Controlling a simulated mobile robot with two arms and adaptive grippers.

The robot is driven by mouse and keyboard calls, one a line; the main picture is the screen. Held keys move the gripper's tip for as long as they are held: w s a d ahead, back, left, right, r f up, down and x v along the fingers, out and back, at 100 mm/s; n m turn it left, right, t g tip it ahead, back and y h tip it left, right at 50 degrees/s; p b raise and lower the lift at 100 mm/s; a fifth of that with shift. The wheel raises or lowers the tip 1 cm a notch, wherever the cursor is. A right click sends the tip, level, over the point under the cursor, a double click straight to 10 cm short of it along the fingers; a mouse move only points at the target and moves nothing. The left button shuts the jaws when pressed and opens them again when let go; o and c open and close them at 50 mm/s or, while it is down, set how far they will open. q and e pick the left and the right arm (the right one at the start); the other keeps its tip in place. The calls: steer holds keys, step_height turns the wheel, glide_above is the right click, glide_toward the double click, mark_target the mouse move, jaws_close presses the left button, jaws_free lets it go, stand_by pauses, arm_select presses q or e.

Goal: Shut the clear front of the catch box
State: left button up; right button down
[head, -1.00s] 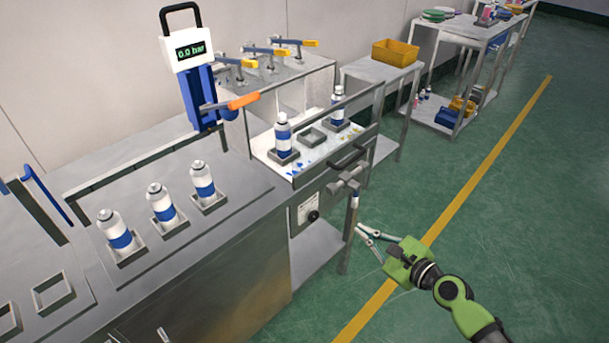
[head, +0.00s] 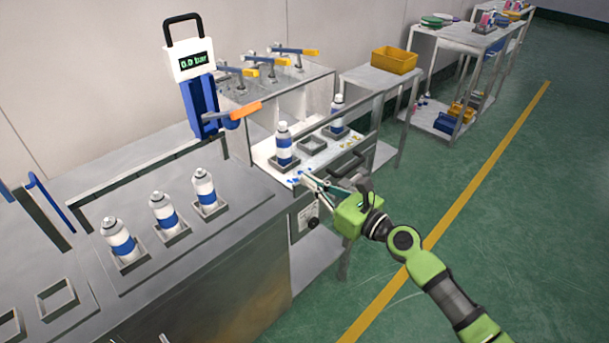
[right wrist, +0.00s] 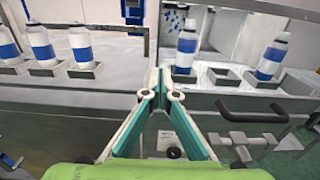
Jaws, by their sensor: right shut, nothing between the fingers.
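The catch box (head: 268,158) is the metal-framed box in the middle of the head view, with two white-and-blue cans (head: 284,150) (head: 337,118) and an empty square holder in it. Its dark front edge with a black bar handle (right wrist: 250,110) shows in the right wrist view. The clear front itself is hard to make out; I cannot tell its exact position. My right gripper (head: 303,178) is shut and empty, its tips near the box's front lower edge. In the right wrist view its fingertips (right wrist: 162,96) meet beside the handle, left of it. My left gripper is not in view.
Several cans stand in holders on the bench (head: 240,190) to the left. A gauge reading 0.0 bar (head: 192,58) with an orange lever stands behind. A yellow bin (head: 394,56) sits on a further table. The green floor to the right is clear.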

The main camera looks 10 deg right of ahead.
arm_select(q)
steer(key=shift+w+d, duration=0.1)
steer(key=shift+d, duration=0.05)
arm_select(e)
steer(key=shift+x, duration=1.2)
steer(key=shift+w, duration=0.1)
